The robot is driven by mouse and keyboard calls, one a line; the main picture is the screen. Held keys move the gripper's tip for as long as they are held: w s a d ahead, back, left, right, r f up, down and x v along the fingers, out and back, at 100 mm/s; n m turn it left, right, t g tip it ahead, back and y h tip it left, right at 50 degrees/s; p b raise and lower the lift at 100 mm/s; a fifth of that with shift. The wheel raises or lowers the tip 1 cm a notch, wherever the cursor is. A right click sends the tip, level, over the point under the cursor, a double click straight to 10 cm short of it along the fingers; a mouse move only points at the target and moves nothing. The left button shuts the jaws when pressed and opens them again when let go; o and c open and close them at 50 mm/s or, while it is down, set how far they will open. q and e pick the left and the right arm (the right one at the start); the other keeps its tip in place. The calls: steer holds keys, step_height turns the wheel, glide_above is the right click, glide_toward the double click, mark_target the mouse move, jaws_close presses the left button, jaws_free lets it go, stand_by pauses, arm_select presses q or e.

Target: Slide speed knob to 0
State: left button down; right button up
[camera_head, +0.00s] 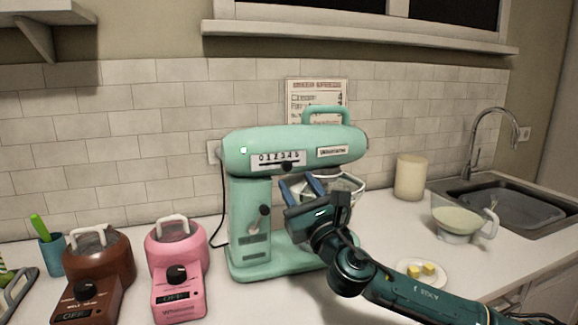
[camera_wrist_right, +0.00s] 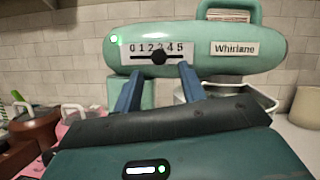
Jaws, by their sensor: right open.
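The mint-green stand mixer (camera_head: 240,190) stands on the counter against the tiled wall. Its black speed knob (camera_head: 287,166) sits on a slot under a white scale marked 0 to 5. My right gripper (camera_head: 299,181) is open and empty in front of the mixer head, just below the scale. In the right wrist view its two blue fingers (camera_wrist_right: 160,72) point at the scale, one either side of the knob, without visible contact. My left gripper is not in view.
A metal bowl (camera_head: 345,187) sits under the mixer head, behind my right gripper. Pink (camera_head: 178,262) and brown (camera_head: 100,268) appliances stand at left. A plate with yellow pieces (camera_head: 421,272), a pale bowl (camera_head: 456,221), a candle-like cylinder (camera_head: 410,177) and the sink (camera_head: 520,203) are at right.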

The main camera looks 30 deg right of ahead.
mark_target(289, 169)
steer(key=p+x, duration=0.1)
steer(key=x, duration=0.4)
steer(key=shift+w, duration=0.1)
steer(key=shift+c, duration=0.5)
jaws_close()
